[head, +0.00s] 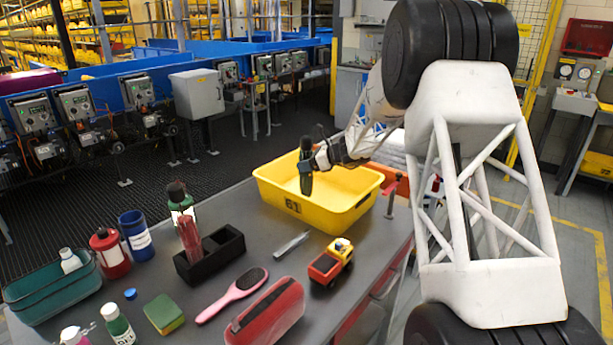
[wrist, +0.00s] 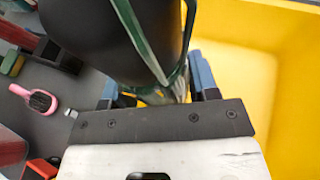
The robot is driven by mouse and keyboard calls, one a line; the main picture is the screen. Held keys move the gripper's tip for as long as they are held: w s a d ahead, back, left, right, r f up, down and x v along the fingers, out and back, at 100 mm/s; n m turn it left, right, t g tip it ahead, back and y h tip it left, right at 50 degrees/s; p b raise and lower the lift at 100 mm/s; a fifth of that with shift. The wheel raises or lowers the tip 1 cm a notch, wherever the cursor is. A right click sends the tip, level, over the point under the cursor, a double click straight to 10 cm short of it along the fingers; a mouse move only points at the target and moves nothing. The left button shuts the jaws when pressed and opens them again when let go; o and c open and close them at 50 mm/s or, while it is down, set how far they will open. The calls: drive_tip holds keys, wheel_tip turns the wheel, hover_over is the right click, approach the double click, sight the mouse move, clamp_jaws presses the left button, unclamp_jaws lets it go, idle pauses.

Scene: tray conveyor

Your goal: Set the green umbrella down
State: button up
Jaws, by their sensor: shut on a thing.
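The green umbrella (head: 306,178) is a folded, dark, elongated thing hanging roughly upright in the head view. In the wrist view the umbrella (wrist: 148,38) looks nearly black with green edges and fills the top middle. My gripper (head: 308,160) is shut on it, with a blue finger on each side of it in the wrist view (wrist: 155,88).
Left of the bin stand a black divided holder (head: 212,262), a blue cup (head: 137,240) and a red bottle (head: 110,255). A toy truck (head: 331,262), pink hairbrush (head: 232,295), red case (head: 266,315) and sponge (head: 164,314) lie in front. The right of the bin looks empty.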

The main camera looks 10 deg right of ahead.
sight(307, 173)
drive_tip(key=shift+f, duration=0.35)
drive_tip(key=shift+f, duration=2)
drive_tip(key=o, duration=1.1)
drive_tip(key=shift+c, duration=0.2)
drive_tip(key=shift+d+r, duration=0.2)
drive_tip(key=shift+r, duration=0.05)
drive_tip(key=v, duration=1.1)
drive_tip(key=shift+s+d, duration=0.2)
